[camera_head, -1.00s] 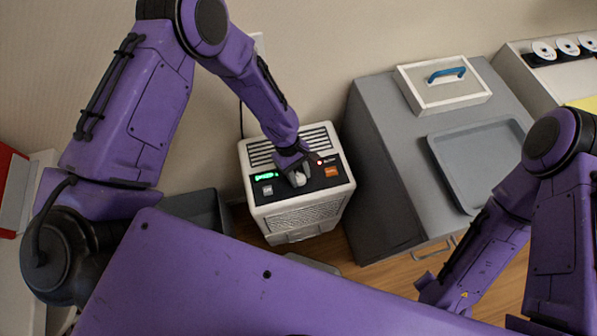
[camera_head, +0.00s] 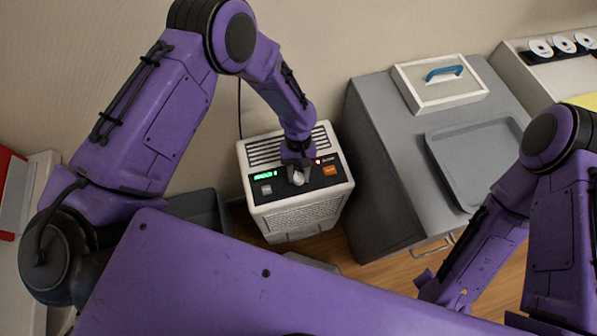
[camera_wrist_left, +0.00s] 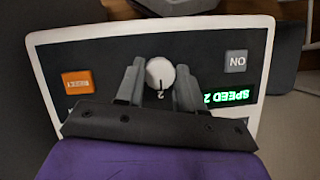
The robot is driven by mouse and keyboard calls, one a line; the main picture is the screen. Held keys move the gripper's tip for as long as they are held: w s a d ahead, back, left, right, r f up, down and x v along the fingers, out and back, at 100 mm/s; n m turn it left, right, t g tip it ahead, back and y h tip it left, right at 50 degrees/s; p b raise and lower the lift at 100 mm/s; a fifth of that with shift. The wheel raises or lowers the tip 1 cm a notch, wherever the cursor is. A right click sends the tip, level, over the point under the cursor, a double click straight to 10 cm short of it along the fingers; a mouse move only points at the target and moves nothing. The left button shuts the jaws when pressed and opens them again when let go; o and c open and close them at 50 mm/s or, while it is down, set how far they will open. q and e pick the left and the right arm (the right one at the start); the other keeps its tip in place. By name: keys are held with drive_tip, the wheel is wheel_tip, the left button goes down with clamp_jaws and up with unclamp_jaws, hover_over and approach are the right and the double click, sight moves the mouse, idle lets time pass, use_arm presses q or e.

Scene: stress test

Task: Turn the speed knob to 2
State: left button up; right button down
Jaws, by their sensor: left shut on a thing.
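The white speed knob (camera_wrist_left: 160,73) sits on the dark panel of a white machine (camera_head: 297,215). In the left wrist view its dark pointer line points at a printed 2. The green display (camera_wrist_left: 230,98), upside down there, reads SPEED 2. My left gripper (camera_wrist_left: 159,84) is shut on the knob, one finger on each side. In the head view my left gripper (camera_head: 298,175) is over the panel and partly covers the knob. An orange RESET button (camera_wrist_left: 77,83) and a grey ON button (camera_wrist_left: 236,63) flank it. My right arm shows at the right, but its gripper is not visible.
A grey cabinet (camera_head: 385,190) stands right of the machine, with a grey tray (camera_head: 440,165) and a white lidded box (camera_head: 440,103) on top. A dark bin (camera_head: 207,210) is to the left. A wall is close behind.

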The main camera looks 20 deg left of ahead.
use_arm(q)
drive_tip(key=shift+w, duration=0.1)
idle(0.3)
drive_tip(key=o, duration=1)
drive_tip(key=v, duration=1)
drive_tip(key=shift+r+b, duration=0.3)
drive_tip(key=shift+b, duration=0.05)
drive_tip(key=shift+d, duration=0.1)
